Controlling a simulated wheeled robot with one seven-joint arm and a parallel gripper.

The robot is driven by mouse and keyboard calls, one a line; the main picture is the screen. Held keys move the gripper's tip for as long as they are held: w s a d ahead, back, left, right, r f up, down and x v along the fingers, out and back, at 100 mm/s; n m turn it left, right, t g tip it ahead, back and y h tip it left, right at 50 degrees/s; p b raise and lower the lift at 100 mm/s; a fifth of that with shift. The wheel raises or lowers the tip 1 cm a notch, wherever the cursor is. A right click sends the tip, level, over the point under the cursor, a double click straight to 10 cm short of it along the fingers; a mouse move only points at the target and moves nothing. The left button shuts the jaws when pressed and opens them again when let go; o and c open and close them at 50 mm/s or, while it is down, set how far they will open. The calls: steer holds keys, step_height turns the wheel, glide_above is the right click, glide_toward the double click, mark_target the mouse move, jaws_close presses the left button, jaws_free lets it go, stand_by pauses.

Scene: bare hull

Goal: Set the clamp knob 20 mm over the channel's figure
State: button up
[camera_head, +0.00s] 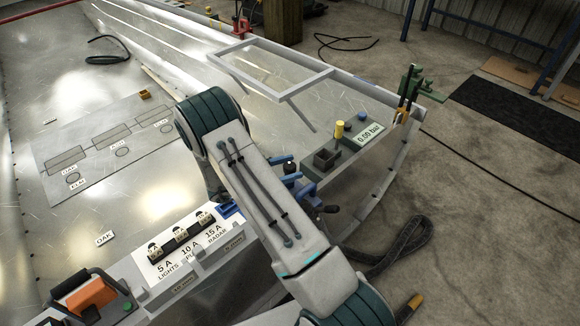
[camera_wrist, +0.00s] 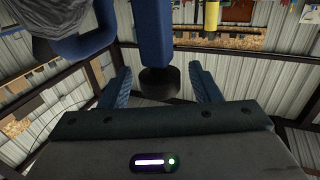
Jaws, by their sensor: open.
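In the wrist view my gripper (camera_wrist: 160,70) is open, with one blue ribbed finger on each side. A dark round knob (camera_wrist: 160,83) sits between the fingers at the end of a blue post (camera_wrist: 152,35); gaps show on both sides. In the head view my arm hides most of the gripper. Blue parts (camera_head: 300,189) and a small dark knob-like end (camera_head: 330,209) show beside the arm; I cannot tell clamp from fingers there. Small plates (camera_head: 235,243) on the front blocks carry writing too small to read, so I cannot make out the channel's figure.
A gauge reading 0.00 bar (camera_head: 369,136), a yellow-topped post (camera_head: 339,130) and a dark open box (camera_head: 326,160) stand right of my arm. A green clamp (camera_head: 411,82) is at the hull's right edge. A light frame (camera_head: 325,75) rises behind. A labelled fuse panel (camera_head: 160,268) lies in front.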

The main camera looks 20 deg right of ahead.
steer(key=shift+d, duration=0.35)
steer(key=c, duration=1)
steer(key=shift+f+m+g+b, duration=0.15)
steer(key=shift+m+g+b, duration=0.35)
steer(key=shift+g, duration=0.3)
steer(key=shift+m+g, duration=0.4)
steer(key=shift+g, duration=0.1)
steer(key=o, duration=1)
